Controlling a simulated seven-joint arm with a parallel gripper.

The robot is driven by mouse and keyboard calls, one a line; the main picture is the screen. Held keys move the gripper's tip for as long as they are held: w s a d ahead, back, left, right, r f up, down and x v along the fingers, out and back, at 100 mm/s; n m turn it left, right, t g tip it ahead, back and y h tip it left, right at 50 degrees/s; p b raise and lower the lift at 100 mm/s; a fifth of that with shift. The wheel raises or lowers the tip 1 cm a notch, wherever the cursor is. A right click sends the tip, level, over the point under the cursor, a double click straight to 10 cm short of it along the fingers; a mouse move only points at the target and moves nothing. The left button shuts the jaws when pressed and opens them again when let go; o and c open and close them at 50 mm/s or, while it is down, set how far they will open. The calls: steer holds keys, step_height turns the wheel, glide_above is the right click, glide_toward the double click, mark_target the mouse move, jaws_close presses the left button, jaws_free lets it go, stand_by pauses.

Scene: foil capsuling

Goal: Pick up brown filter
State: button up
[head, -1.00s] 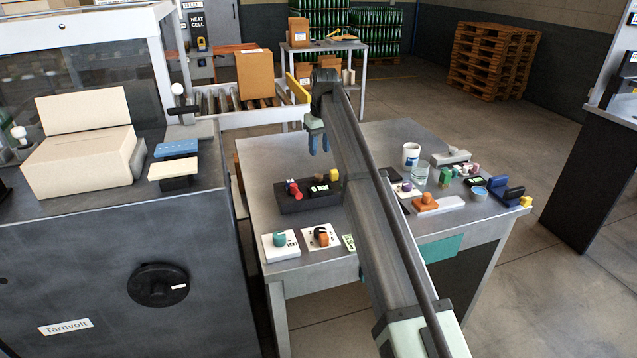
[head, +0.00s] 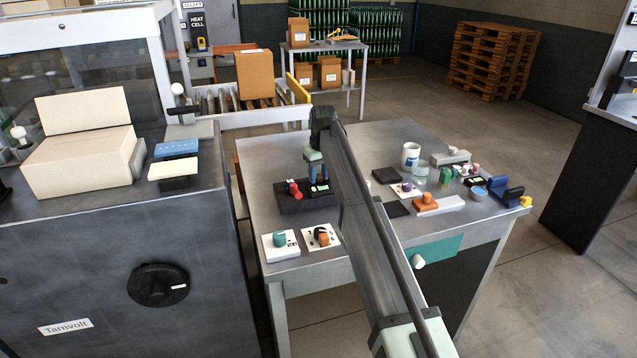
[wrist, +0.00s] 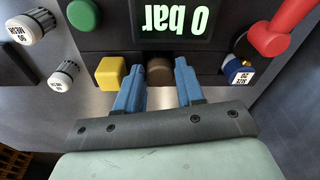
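The brown filter (wrist: 159,70) is a small brown round piece at the front face of a dark unit, below its display in the wrist view. My gripper (wrist: 158,85) is open, with one blue finger to each side of the filter; gaps show between the fingers and it, and I cannot tell how deep they reach. In the head view my gripper (head: 318,185) points down at the dark unit (head: 292,205) on the grey table, and I cannot make out the filter there.
Close by are a yellow block (wrist: 111,74), a blue-and-white "SIZE" piece (wrist: 238,73), a green button (wrist: 83,14) and a red lever (wrist: 283,30). A white plate with a green knob (head: 280,240) stands nearer. Cups and small parts crowd the table's right.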

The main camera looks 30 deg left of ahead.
steer(key=c, duration=0.7)
